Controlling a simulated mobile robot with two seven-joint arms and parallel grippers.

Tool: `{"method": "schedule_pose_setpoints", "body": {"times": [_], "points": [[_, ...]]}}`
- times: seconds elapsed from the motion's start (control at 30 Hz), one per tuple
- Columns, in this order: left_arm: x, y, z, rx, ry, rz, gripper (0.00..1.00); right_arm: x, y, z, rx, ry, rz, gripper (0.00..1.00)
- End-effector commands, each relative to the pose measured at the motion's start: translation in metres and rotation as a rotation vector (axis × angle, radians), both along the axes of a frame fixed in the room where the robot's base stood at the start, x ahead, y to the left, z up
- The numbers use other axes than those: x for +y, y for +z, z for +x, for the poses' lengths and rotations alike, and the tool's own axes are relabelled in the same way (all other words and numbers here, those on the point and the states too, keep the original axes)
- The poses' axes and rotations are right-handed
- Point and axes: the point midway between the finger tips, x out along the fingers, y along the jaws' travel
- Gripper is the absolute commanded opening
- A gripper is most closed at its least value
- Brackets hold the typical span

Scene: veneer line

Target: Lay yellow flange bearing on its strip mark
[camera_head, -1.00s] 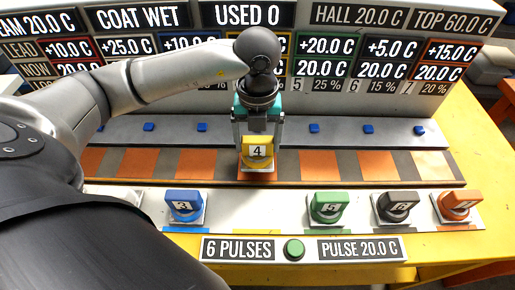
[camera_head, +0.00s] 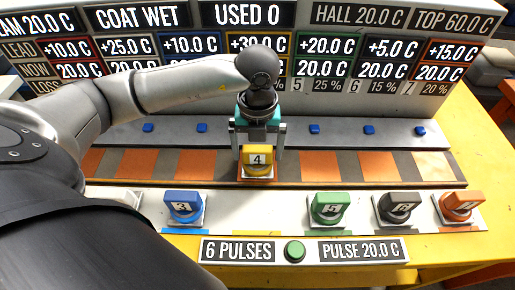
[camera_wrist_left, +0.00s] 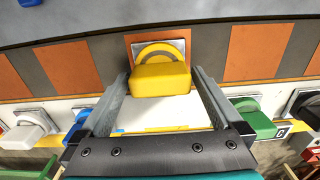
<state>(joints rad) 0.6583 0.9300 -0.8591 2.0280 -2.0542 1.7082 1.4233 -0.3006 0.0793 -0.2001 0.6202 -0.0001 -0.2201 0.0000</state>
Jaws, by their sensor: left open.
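The yellow flange bearing (camera_head: 257,160), marked 4, sits upright on an orange square of the grey-and-orange strip (camera_head: 318,166). In the left wrist view the bearing (camera_wrist_left: 160,78) rests with its pale square flange on the orange patch, whose edges show around it. My left gripper (camera_head: 257,149) is right above and around the bearing, with its fingers spread to either side. In the wrist view both fingers (camera_wrist_left: 160,88) stand apart from the bearing with gaps at both sides. My right gripper is not in view.
A white front rail holds a blue bearing (camera_head: 184,205), a green one (camera_head: 330,208), a black one (camera_head: 399,206) and an orange one (camera_head: 460,206). A green button (camera_head: 294,251) sits in front. Display panels (camera_head: 248,15) stand behind. Strip squares to the right are clear.

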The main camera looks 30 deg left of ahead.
Motion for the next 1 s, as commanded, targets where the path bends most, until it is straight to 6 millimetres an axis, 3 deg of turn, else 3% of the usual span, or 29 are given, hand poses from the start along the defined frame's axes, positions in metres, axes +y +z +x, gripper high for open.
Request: {"method": "schedule_pose_setpoints", "body": {"times": [0.6, 1.0], "points": [[0.0, 0.111, 0.001, -0.004, 0.0, -0.001, 1.0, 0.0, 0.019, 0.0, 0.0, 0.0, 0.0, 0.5], [0.0, 0.122, 0.0, -0.001, 0.0, -0.001, 1.0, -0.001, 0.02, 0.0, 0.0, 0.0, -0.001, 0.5]]}}
